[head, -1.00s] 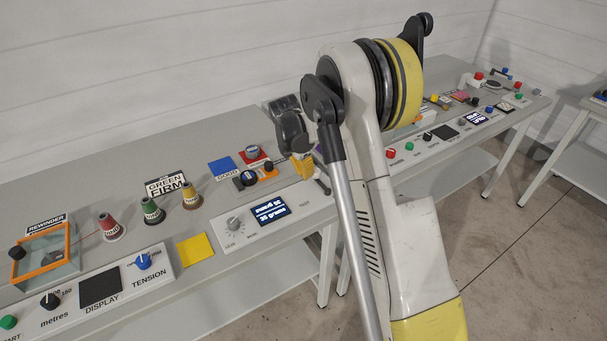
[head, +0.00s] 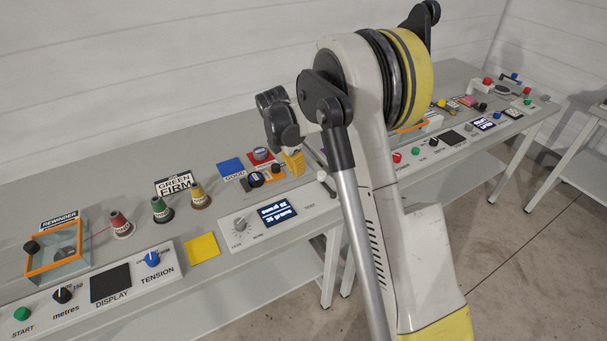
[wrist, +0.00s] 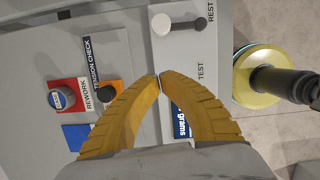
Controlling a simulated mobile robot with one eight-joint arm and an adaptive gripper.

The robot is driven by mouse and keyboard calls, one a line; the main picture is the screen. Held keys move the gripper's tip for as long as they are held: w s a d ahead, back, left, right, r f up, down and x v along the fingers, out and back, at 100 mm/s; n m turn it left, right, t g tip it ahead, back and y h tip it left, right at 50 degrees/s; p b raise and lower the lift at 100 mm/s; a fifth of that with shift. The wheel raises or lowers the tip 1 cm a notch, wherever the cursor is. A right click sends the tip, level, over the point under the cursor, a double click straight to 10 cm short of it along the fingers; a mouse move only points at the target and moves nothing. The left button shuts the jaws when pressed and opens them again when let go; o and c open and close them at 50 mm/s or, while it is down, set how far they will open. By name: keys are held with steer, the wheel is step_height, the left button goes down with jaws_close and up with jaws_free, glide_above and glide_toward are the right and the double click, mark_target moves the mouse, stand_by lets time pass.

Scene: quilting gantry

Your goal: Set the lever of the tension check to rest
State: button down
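The tension check panel (head: 240,235) carries a small lever, with a pale round part (wrist: 161,24) and a dark rod ending in a dark knob (wrist: 200,23). In the wrist view the knob lies nearer the REST label (wrist: 211,13) than the TEST label (wrist: 200,72). In the head view the lever (head: 323,177) shows just left of my arm, which hides the REST label. My gripper (wrist: 158,77) has yellow fingers whose tips meet with nothing between them. In the head view the gripper (head: 293,161) is left of the lever, apart from it.
A lit display (head: 276,213) and a knob (head: 240,224) sit on the same panel. Thread cones (head: 160,209) stand left. The yellow pad (head: 202,248) lies left of the panel.

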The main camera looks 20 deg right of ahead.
steer(key=p+v, duration=0.1)
steer(key=v, duration=0.4)
stand_by(0.3)
steer(key=s+a+r+m+t+y, duration=0.1)
steer(key=s+a+r+m+t, duration=0.25)
steer(key=s+r+m, duration=0.7)
steer(key=s+a+r+m+t+y, duration=0.1)
steer(key=s+m, duration=0.3)
steer(key=s, duration=0.5)
steer(key=s+a+r+m+t, duration=0.1)
steer(key=s+m, duration=0.4)
steer(key=s, duration=0.5)
steer(key=shift+a+t+y, duration=0.4)
steer(key=shift+a+t, duration=0.25)
steer(key=shift+a, duration=0.6)
steer(key=shift+r+m, duration=0.15)
steer(key=shift+m, duration=0.1)
